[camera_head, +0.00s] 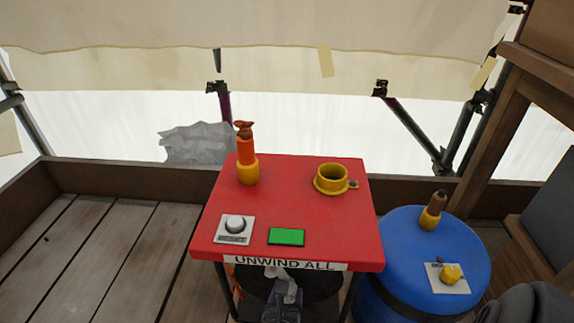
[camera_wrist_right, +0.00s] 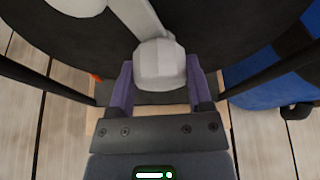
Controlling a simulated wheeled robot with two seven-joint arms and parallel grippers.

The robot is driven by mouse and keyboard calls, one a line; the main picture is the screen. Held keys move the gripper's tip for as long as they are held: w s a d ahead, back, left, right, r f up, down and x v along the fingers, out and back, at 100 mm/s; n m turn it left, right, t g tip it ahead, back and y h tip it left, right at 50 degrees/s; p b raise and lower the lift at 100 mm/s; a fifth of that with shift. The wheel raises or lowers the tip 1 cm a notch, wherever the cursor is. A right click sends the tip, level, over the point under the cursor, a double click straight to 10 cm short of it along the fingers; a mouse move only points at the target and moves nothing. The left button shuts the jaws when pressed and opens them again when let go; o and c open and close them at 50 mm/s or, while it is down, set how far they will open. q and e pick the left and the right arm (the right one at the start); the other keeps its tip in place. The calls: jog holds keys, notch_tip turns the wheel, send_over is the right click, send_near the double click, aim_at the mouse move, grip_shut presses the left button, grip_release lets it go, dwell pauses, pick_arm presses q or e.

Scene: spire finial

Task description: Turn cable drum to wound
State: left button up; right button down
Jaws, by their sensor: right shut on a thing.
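The cable drum (camera_wrist_right: 70,50) is a dark round thing under the red table, with a pale grey crank arm (camera_wrist_right: 140,18) ending in a faceted grey knob (camera_wrist_right: 160,64). In the head view the dark drum (camera_head: 318,284) shows only partly below the table's front edge. My right gripper (camera_wrist_right: 160,82), with purple fingers, is shut on the crank's knob, one finger on each side. My left gripper is in neither view.
The red table (camera_head: 285,200) holds a grey dial (camera_head: 236,224), a green panel (camera_head: 286,236), a yellow cup (camera_head: 332,178) and an orange-and-yellow bottle-like thing (camera_head: 246,155). A blue barrel (camera_head: 400,245) stands close on the right. Bare planks (camera_head: 100,250) lie to the left.

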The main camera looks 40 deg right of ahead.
jog(key=shift+n+g+h+p, duration=0.5)
jog(key=shift+n+p, duration=0.05)
jog(key=shift+n, duration=0.85)
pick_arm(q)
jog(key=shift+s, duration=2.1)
pick_arm(e)
jog(key=shift+n+g+h, duration=0.3)
jog(key=shift+n+h, duration=0.2)
jog(key=shift+f, duration=0.1)
